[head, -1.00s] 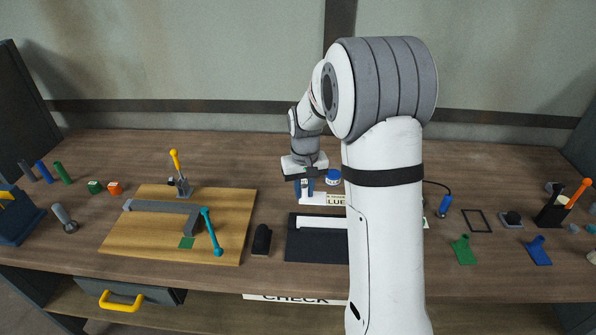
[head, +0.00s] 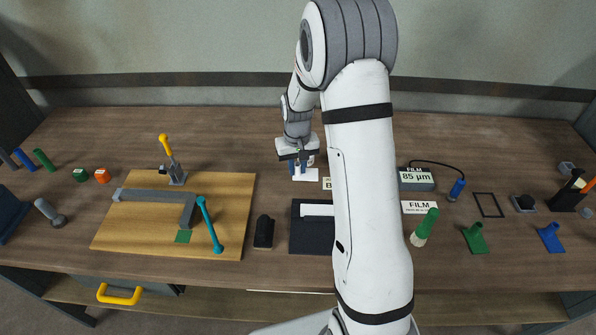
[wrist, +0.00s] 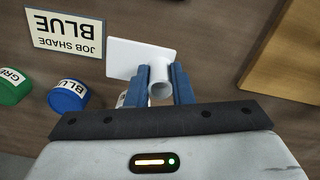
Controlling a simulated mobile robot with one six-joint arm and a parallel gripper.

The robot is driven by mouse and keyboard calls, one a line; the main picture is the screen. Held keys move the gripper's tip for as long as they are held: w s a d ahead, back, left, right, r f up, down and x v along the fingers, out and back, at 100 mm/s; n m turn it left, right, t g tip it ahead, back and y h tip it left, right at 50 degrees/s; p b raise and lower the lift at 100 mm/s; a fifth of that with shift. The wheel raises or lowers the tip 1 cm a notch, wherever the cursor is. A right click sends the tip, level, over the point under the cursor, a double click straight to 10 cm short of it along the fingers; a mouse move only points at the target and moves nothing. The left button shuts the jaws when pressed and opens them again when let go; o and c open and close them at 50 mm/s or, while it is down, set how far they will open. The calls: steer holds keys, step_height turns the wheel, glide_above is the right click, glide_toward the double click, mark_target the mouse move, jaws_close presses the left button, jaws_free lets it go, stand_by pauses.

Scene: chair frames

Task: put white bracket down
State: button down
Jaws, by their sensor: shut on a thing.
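The white bracket (wrist: 139,57) shows in the wrist view as a flat white plate with a short round tube. My gripper (wrist: 158,82) is shut on that tube, with one blue finger on each side. In the head view the bracket (head: 306,175) is a small white patch beneath my gripper (head: 298,167), at the middle back of the workbench (head: 230,140). The plate is close to the bench top; I cannot tell whether it touches. My arm hides part of the bench to the right of it.
The wrist view shows a "JOB SHADE BLUE" sign (wrist: 67,33) beside the plate, with a blue-lidded pot (wrist: 68,96) and a green-lidded pot (wrist: 13,86) nearby. In the head view, a wooden board (head: 125,228) lies left and a dark pad (head: 312,238) lies in front.

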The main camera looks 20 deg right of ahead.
mark_target(297, 174)
step_height(297, 174, down, 3)
steer(key=shift+r, duration=0.1)
steer(key=shift+s, duration=0.1)
steer(key=c, duration=1.3)
jaws_free()
